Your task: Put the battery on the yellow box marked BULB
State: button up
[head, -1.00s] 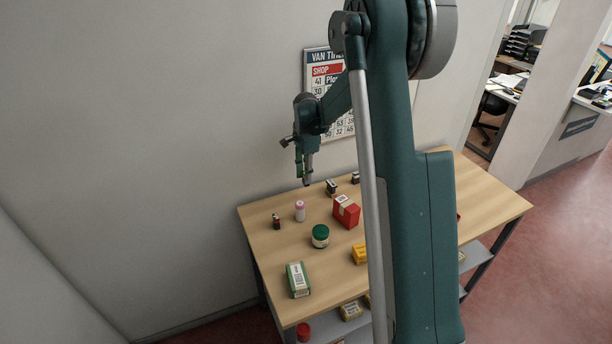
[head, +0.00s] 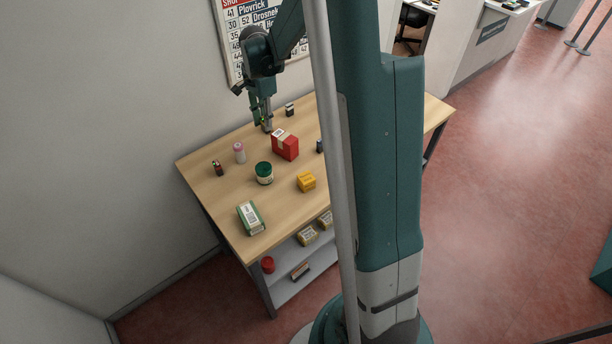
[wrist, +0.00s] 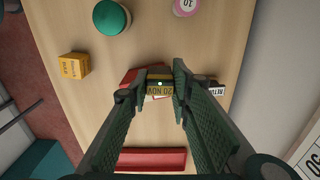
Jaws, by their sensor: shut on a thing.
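My gripper (head: 266,128) is by the far left corner of a red box. In the wrist view its fingers (wrist: 159,88) are shut on a small dark block with a tan band reading "20 NOV" (wrist: 159,90). It looks more like a date stamp than a battery. I cannot tell whether it touches the table. A small dark cylinder with a reddish top (head: 218,168), possibly the battery, stands at the left of the table. The yellow box (head: 306,182) sits near the front edge; it also shows in the wrist view (wrist: 74,66). Its print is too small to read surely.
The red box (head: 286,147) is close beside my gripper. A block marked "RETURN" (wrist: 216,88) is near the wall. Another red object (wrist: 150,160) lies farther along.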

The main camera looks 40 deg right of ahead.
jog(key=s+d+r+p, duration=0.1)
jog(key=s+r, duration=0.1)
jog(key=s, duration=1.9)
jog(key=shift+s+d+r+p, duration=0.15)
jog(key=shift+d+p, duration=0.2)
jog(key=shift+p, duration=0.05)
send_over(306, 177)
jog(key=shift+f, duration=2.95)
jog(key=shift+f, duration=0.1)
jog(key=shift+f, duration=2)
jog(key=shift+f, duration=0.15)
jog(key=o, duration=0.9)
